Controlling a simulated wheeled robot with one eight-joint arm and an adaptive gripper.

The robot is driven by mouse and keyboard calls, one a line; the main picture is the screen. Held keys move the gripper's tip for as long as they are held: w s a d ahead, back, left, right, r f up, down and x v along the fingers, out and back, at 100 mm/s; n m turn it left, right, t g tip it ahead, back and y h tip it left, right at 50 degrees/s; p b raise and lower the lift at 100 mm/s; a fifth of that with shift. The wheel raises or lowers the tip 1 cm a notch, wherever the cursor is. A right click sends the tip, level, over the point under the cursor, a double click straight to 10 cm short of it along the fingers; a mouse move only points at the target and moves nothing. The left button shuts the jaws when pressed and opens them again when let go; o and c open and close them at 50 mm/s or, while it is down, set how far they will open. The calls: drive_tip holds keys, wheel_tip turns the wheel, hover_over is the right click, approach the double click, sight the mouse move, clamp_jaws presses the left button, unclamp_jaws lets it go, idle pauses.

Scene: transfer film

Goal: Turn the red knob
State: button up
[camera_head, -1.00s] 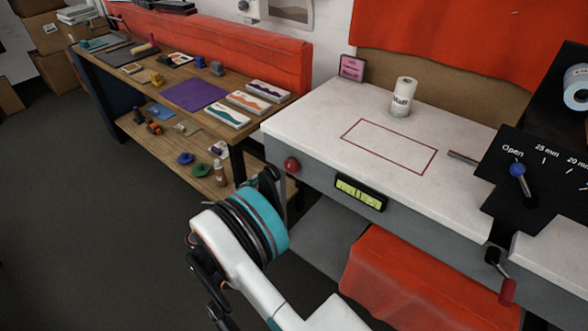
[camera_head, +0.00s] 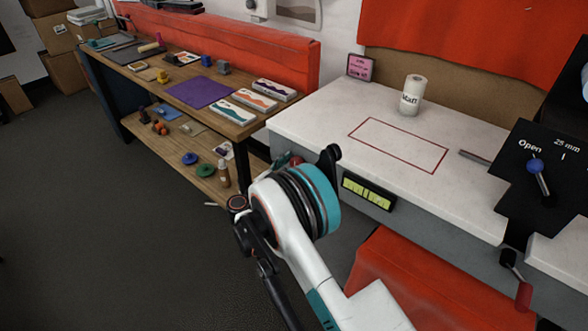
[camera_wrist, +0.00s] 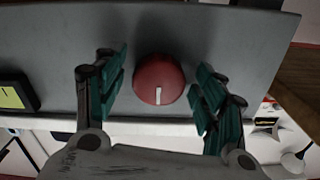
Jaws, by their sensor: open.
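The red knob (camera_wrist: 159,78) is round with a short white mark that points down in the wrist view. It sits on the grey front face of the white-topped machine (camera_head: 462,201). My gripper (camera_wrist: 160,87) is open, with its teal-padded fingers on either side of the knob and a visible gap on each side. The fingers are not touching the knob in this view. In the head view my wrist and arm cover most of the knob's area, so the knob is largely hidden there.
A green-lit display (camera_head: 367,193) is on the same front face, right of the knob in the head view. A wooden workbench (camera_head: 150,86) stands at the left. A blue-knobbed lever (camera_head: 535,167) and a red-handled crank (camera_head: 524,296) are at the right. Open floor lies left.

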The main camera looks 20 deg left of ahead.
drive_tip(key=c, duration=1.1)
drive_tip(key=shift+o, duration=0.2)
drive_tip(key=shift+n, duration=0.4)
drive_tip(key=n, duration=1.1)
drive_tip(key=shift+s+d+r, duration=0.1)
drive_tip(key=shift+d, duration=0.05)
drive_tip(key=o, duration=1.1)
drive_tip(key=shift+c, duration=0.2)
